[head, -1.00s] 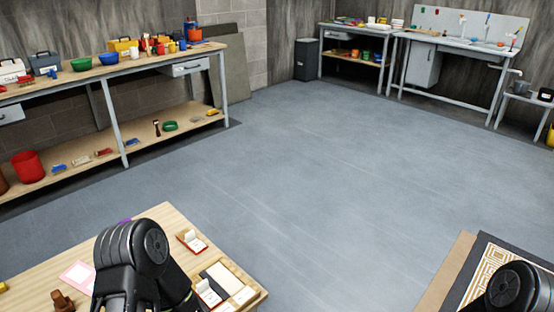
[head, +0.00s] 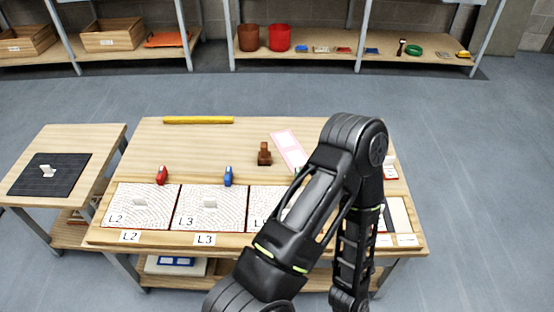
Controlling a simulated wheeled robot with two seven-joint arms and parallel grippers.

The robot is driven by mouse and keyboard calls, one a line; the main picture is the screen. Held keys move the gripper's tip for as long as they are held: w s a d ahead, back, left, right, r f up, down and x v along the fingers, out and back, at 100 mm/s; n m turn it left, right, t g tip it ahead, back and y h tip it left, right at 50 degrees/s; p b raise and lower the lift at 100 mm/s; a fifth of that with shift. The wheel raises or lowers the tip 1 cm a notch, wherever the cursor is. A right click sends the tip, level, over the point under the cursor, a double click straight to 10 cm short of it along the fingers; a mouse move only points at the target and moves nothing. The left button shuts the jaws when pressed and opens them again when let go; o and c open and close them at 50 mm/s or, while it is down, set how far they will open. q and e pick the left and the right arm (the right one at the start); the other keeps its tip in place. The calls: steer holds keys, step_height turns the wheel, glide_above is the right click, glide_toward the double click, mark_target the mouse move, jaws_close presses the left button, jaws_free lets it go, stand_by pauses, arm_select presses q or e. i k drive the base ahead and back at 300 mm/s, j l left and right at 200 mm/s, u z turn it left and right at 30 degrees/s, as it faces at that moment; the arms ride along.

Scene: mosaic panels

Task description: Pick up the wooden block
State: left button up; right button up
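A small brown wooden block (head: 264,158) with a narrower upper part stands on the wooden table, near its middle, left of a pink-edged sheet. It looks upright and nothing touches it. My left arm rises from the bottom of the head view, bends at the elbow right of the block and runs down past the table's right part. Its gripper is not visible, so its fingers cannot be seen. My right gripper is out of the frame. The arm hides part of the table and its right panels.
The table (head: 185,150) bears a yellow bar (head: 198,120), a red item (head: 162,175), a blue item (head: 228,176), the pink-edged sheet (head: 289,150) and patterned panels (head: 140,212). A smaller table (head: 85,145) with a black mat stands left. Shelving lines the back; open floor lies between.

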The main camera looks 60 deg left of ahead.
mark_target(264, 156)
steer(key=u, duration=1.95)
